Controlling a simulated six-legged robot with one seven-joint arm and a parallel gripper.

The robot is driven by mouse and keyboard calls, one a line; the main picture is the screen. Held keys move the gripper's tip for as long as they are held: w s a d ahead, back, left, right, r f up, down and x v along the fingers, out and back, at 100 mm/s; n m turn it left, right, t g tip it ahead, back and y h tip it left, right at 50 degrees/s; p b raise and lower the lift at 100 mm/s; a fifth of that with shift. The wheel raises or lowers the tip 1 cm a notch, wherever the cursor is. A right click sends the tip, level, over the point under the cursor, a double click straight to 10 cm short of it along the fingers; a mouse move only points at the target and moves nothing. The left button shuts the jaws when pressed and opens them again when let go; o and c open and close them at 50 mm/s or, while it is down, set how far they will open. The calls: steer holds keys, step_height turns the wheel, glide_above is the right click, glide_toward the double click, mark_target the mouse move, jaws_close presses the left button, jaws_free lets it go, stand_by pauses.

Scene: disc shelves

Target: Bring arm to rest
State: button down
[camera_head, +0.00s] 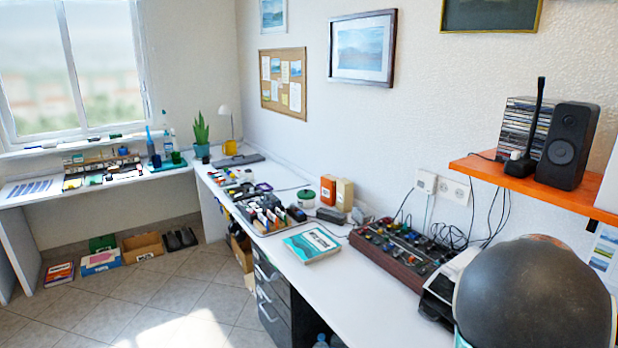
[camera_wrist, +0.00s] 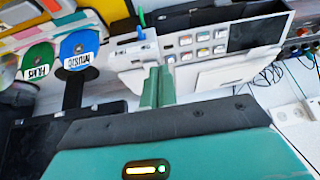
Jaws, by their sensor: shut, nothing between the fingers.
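My gripper (camera_wrist: 157,87) shows in the wrist view as a pair of green fingers pressed together, with nothing between them. The teal body of my wrist fills the lower part of that view. The fingers point toward a pale panel (camera_wrist: 190,55) with several coloured squares; I cannot tell if they touch it. In the head view I cannot make out my gripper.
A green label disc (camera_wrist: 38,62) and a blue one (camera_wrist: 79,50) are left of the fingers. The head view shows a long white desk (camera_head: 372,320) with a book (camera_head: 312,243) and a control box (camera_head: 405,250). An orange shelf (camera_head: 520,182) holds a speaker (camera_head: 568,146).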

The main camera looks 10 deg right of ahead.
steer(key=w+a+r+n+t+y, duration=0.1)
steer(key=a+r+n+y, duration=0.2)
steer(key=a, duration=0.8)
steer(key=w+a+r+n+t+y, duration=0.15)
steer(key=a+r, duration=0.25)
steer(key=a, duration=0.7)
steer(key=s+a+r+n, duration=0.2)
steer(key=s+a+n, duration=0.2)
steer(key=a, duration=0.6)
steer(key=s+a+r+n, duration=0.3)
steer(key=s+a+n, duration=0.1)
steer(key=s+a, duration=0.5)
steer(key=shift+s+a+r+y, duration=0.15)
steer(key=shift+s+a+y, duration=0.2)
steer(key=shift+a, duration=0.2)
steer(key=shift+d, duration=0.15)
